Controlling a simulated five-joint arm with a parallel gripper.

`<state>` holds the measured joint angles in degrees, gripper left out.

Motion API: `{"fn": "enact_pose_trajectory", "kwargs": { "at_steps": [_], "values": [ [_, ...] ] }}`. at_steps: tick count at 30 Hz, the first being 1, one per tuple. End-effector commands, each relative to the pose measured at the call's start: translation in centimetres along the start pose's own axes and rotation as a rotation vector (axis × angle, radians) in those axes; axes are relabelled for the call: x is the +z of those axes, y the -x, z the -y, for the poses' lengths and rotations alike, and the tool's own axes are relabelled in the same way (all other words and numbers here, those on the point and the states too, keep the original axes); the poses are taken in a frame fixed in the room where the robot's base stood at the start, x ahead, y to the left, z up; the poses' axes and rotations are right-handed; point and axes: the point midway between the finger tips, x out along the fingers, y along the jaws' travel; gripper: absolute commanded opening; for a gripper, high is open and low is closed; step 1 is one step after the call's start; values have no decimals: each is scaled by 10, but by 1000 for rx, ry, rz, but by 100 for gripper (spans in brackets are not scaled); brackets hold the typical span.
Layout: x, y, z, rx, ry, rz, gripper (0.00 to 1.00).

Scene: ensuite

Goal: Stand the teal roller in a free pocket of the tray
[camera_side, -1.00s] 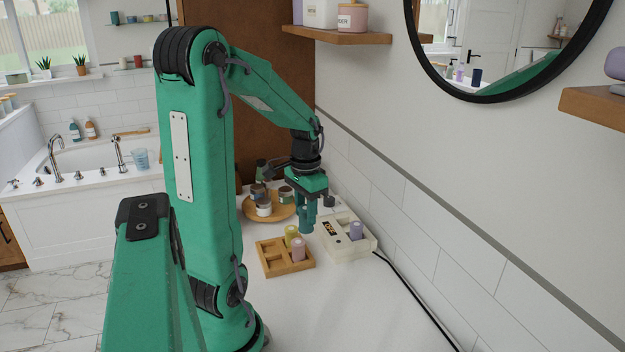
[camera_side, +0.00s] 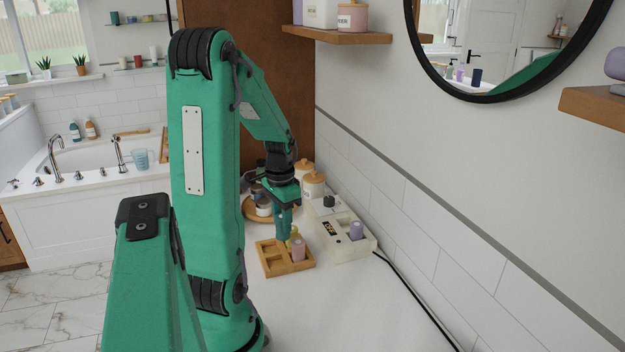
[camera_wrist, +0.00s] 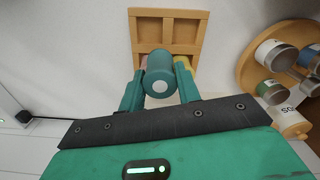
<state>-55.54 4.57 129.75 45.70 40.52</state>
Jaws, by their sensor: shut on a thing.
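My gripper (camera_side: 285,236) is shut on the teal roller (camera_wrist: 158,72), which shows between the two fingers in the wrist view. In the side view the roller is hard to tell from the teal fingers. They hang over the wooden tray (camera_side: 270,274), by its back part. A pink roller (camera_side: 298,252) stands in the tray, with a yellow roller (camera_side: 293,240) behind it, partly hidden by my gripper. The tray's left pockets look empty in the side view. In the wrist view the tray (camera_wrist: 168,13) shows two empty pockets beyond the held roller.
A round wooden tray with jars (camera_wrist: 278,55) lies nearby. The white counter in front is clear.

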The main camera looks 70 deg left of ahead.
Motion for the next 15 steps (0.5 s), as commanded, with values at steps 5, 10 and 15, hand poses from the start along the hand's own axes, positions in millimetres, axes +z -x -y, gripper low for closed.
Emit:
{"fn": "enact_pose_trajectory", "kwargs": {
  "at_steps": [5,10,15],
  "values": [
    [10,-18,27,2,6,2,10],
    [14,-28,44,1,2,1,10],
    [16,-31,50,0,0,0,10]
  ]
}}
